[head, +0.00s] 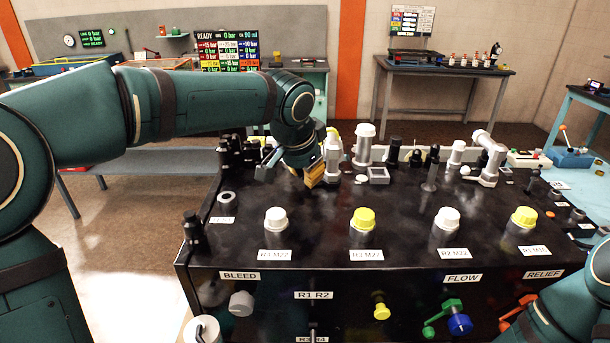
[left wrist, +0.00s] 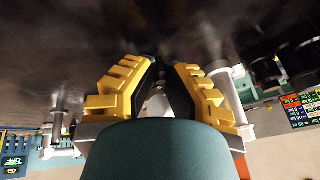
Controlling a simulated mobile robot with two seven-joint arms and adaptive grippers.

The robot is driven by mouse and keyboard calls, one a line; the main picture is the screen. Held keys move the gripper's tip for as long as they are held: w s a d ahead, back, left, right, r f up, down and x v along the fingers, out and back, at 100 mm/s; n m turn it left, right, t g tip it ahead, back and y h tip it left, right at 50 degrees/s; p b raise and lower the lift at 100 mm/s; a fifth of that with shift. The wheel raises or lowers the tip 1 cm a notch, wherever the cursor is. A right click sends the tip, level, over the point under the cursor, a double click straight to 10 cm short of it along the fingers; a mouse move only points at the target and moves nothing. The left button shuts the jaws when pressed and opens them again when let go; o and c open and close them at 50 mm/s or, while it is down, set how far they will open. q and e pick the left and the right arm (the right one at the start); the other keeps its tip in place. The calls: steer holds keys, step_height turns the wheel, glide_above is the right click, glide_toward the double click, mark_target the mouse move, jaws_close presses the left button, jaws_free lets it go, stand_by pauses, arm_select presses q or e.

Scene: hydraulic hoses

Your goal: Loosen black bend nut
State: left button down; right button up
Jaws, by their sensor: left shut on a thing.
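My left gripper (head: 313,178) reaches down to the back of the black bench top, left of centre. In the left wrist view its yellow-padded fingers (left wrist: 165,75) are closed in on a small pale part (left wrist: 158,102), mostly hidden behind my wrist. I cannot tell whether that part is the black bend's nut. A pale upright fitting (head: 332,150) stands right beside the gripper in the head view. Black fittings (head: 238,152) stand at the back left of the bench, partly behind my arm. Of my right arm, only a link shows at the lower right; its gripper is out of view.
White and yellow capped ports (head: 275,220) line the front of the bench top (head: 310,228). Coloured valve handles stick out of the front panel.

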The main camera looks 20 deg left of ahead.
arm_select(q)
steer(key=shift+s+d+f+n+y+b, duration=0.1)
steer(key=shift+s+d+n+y+b, duration=0.3)
steer(key=shift+n, duration=0.55)
steer(key=shift+s+d+n+y+b, duration=0.25)
steer(key=shift+s+n+y+b, duration=0.15)
steer(key=shift+n, duration=0.55)
steer(key=c, duration=0.9)
jaws_free()
steer(key=shift+o, duration=0.2)
steer(key=shift+w, duration=0.1)
steer(key=v, duration=1.2)
steer(key=shift+w, duration=0.1)
